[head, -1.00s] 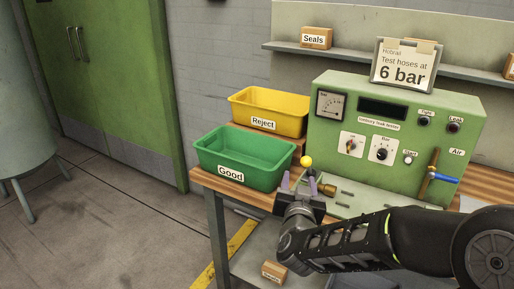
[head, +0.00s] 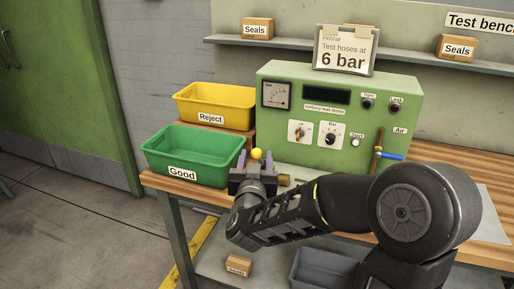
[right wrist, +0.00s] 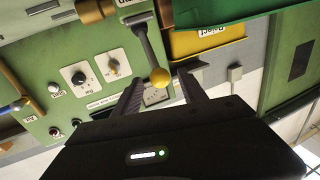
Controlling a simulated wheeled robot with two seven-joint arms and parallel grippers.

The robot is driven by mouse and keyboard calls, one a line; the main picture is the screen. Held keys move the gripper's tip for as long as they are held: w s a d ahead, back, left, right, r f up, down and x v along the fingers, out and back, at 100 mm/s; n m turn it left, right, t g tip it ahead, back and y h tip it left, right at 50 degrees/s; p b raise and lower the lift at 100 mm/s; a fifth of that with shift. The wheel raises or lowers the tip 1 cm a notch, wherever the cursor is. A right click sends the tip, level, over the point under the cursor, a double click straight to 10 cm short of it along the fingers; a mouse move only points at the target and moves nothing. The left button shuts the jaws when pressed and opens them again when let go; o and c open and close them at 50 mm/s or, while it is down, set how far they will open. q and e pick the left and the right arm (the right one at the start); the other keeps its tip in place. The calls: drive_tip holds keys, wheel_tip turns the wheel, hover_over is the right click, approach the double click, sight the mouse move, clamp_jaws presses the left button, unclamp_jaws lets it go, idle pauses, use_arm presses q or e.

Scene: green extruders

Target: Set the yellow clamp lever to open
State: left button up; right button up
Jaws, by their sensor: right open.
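The clamp lever's yellow ball knob (head: 256,154) shows just beyond my right gripper (head: 254,168) in the head view. In the right wrist view the yellow knob (right wrist: 160,77) sits at the end of a dark lever rod (right wrist: 147,42), in front of and between the two fingers of the right gripper (right wrist: 160,88). The right gripper is open, and I cannot tell whether either finger touches the knob. My gripper hides most of the lever's base in the head view. My left gripper is in neither view.
The green tester box (head: 340,110) stands behind the lever, with a blue-handled air valve (head: 388,155) at its right. A green Good bin (head: 190,154) and a yellow Reject bin (head: 214,107) stand close on the left. The wooden bench top (head: 470,163) is partly clear at right.

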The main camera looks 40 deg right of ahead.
drive_tip(key=x, duration=0.5)
drive_tip(key=shift+w, duration=0.1)
clamp_jaws()
idle(0.4)
idle(0.9)
